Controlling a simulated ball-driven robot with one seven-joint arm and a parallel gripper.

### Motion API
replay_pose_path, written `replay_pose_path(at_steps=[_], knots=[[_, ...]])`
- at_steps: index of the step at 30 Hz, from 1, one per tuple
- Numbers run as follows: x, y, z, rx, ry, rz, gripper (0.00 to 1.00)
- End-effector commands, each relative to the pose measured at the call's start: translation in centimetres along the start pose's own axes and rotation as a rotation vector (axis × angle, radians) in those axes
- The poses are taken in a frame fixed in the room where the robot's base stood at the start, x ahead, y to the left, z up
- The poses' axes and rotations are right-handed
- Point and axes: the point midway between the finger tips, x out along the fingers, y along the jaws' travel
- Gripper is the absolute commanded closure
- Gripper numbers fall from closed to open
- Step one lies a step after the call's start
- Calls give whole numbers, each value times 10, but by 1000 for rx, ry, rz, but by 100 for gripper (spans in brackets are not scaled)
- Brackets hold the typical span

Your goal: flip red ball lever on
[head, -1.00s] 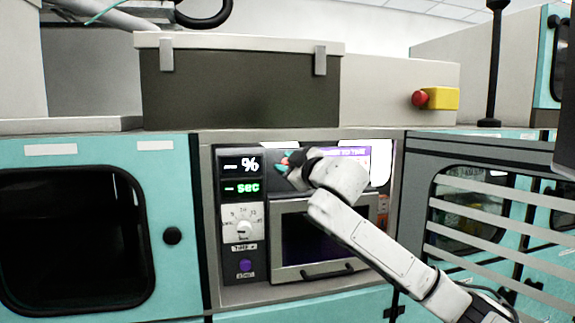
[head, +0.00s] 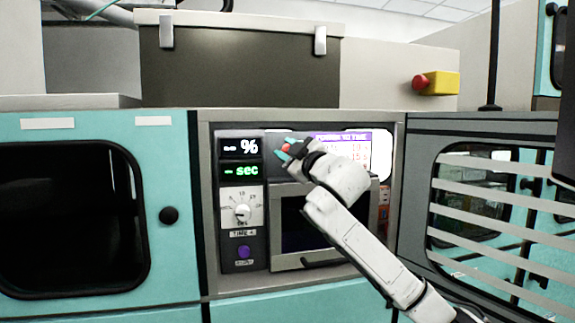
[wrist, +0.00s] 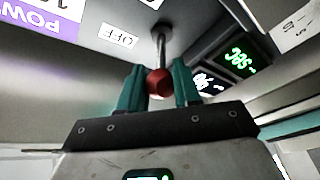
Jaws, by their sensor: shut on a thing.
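The red ball lever has a red ball (wrist: 159,82) at the end of a thin metal stem (wrist: 162,45), which comes out of the grey panel beside a white OFF label (wrist: 118,36) in the wrist view. My gripper (wrist: 159,70) has its two teal fingers on either side of the ball and is shut on it. In the head view the ball (head: 286,148) shows small between the teal fingertips at the upper part of the control panel. The stem is hidden there by my gripper.
A percent and seconds display (head: 240,158) is left of my gripper, above a dial (head: 242,212) and a purple button (head: 244,252). A purple-headed screen (head: 345,140) is at right. A dark window with a protruding frame (head: 300,262) lies below.

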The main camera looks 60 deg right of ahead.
Motion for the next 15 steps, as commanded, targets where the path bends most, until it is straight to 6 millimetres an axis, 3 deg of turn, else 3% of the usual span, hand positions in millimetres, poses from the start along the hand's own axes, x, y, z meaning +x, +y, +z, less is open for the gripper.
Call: replay_pose_path(at_steps=[1, 15], knots=[[-3, -12, 9, -5, 22, 18, 100], [-7, -24, 20, -101, 234, 218, 100]])
